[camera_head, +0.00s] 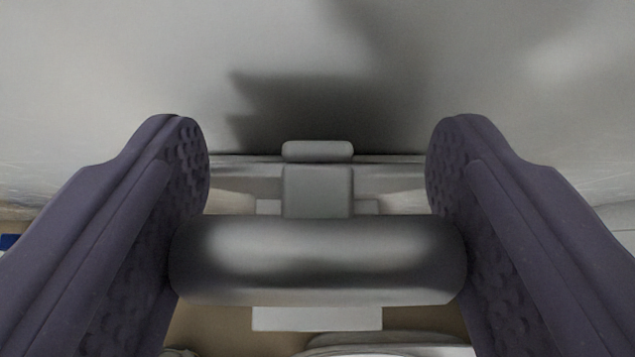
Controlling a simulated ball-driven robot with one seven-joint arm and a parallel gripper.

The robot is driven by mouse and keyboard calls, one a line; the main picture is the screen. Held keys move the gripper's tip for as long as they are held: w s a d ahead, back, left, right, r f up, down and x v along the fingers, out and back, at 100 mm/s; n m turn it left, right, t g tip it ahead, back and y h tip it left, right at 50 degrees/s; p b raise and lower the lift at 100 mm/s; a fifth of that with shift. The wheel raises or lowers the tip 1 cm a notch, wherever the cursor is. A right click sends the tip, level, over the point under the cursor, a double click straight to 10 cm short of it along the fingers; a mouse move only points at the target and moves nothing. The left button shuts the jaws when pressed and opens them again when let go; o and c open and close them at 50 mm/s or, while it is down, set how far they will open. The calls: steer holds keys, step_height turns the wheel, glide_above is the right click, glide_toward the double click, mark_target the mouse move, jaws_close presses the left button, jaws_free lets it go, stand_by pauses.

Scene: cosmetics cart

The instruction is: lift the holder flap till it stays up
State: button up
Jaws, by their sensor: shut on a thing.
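My gripper (318,160) shows its two purple, dimpled fingers at left and right. They are shut on the ends of a grey rounded bar (318,262) that lies level across the picture. The bar seems to be part of the holder flap; I cannot tell its exact angle. A small grey bracket (318,190) with a rounded top stands just behind the bar, at its middle. A pale flat tab (317,318) shows below the bar.
A smooth grey surface (480,70) fills the upper view, with a dark shadow behind the bracket. A thin grey ledge (390,170) runs across behind the bar. A tan surface (230,325) and a white rounded edge (400,350) show below. A small blue patch (8,242) is at far left.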

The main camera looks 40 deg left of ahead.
steer(key=o, duration=1.2)
steer(key=shift+f, duration=0.1)
steer(key=shift+c, duration=0.2)
steer(key=shift+o, duration=1.4)
steer(key=shift+w+a+f, duration=0.1)
steer(key=p+v, duration=0.1)
steer(key=v, duration=0.7)
steer(key=shift+w, duration=0.1)
